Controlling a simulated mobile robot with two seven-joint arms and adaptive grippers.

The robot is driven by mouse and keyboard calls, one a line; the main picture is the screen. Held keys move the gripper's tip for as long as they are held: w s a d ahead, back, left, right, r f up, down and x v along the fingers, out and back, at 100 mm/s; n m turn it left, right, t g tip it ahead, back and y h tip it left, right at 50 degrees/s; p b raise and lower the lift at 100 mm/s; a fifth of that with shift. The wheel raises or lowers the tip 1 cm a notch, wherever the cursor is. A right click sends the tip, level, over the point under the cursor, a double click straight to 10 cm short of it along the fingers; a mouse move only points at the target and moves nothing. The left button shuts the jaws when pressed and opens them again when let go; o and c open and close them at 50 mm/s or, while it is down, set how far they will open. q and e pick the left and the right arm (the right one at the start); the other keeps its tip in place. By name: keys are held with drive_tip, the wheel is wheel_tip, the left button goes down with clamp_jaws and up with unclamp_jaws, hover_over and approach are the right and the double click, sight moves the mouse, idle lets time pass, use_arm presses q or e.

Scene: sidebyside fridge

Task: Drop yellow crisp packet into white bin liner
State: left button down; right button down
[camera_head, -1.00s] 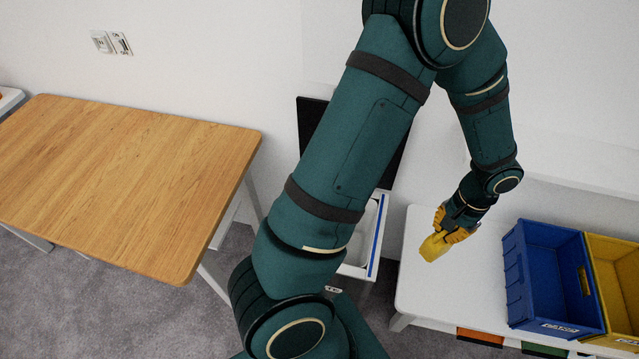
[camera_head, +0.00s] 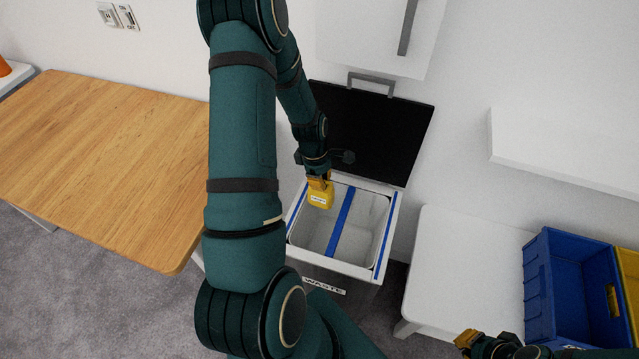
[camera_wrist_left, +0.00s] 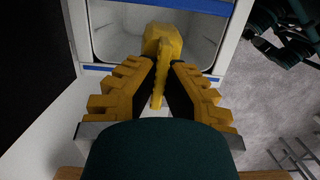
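The yellow crisp packet (camera_head: 320,198) hangs from my left gripper (camera_head: 319,181), over the back left of the open bin. In the left wrist view, the packet (camera_wrist_left: 165,45) sits between the gripper's yellow fingers (camera_wrist_left: 165,75), which are shut on it. The bin holds two pale liners, left (camera_head: 312,234) and right (camera_head: 367,222), split by a blue strip. The packet is above the left one; its exact height over the rim is unclear. My right gripper (camera_head: 487,339) is low at the right, partly cut off; its fingers are unclear.
The bin's black lid (camera_head: 370,130) stands open behind it. A wooden table (camera_head: 100,160) is at the left. A white table (camera_head: 455,260) at the right carries blue (camera_head: 538,290) and yellow (camera_head: 628,270) crates. A white cabinet (camera_head: 370,35) hangs above.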

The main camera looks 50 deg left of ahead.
use_arm(q)
drive_tip(key=shift+s+a+f, duration=0.1)
drive_tip(key=shift+s+a, duration=0.05)
drive_tip(key=shift+a, duration=0.1)
drive_tip(key=shift+f+b, duration=1.65)
drive_tip(key=shift+f, duration=0.6)
drive_tip(key=c, duration=1.1)
unclamp_jaws()
drive_tip(key=shift+o, duration=0.2)
drive_tip(key=shift+r, duration=0.1)
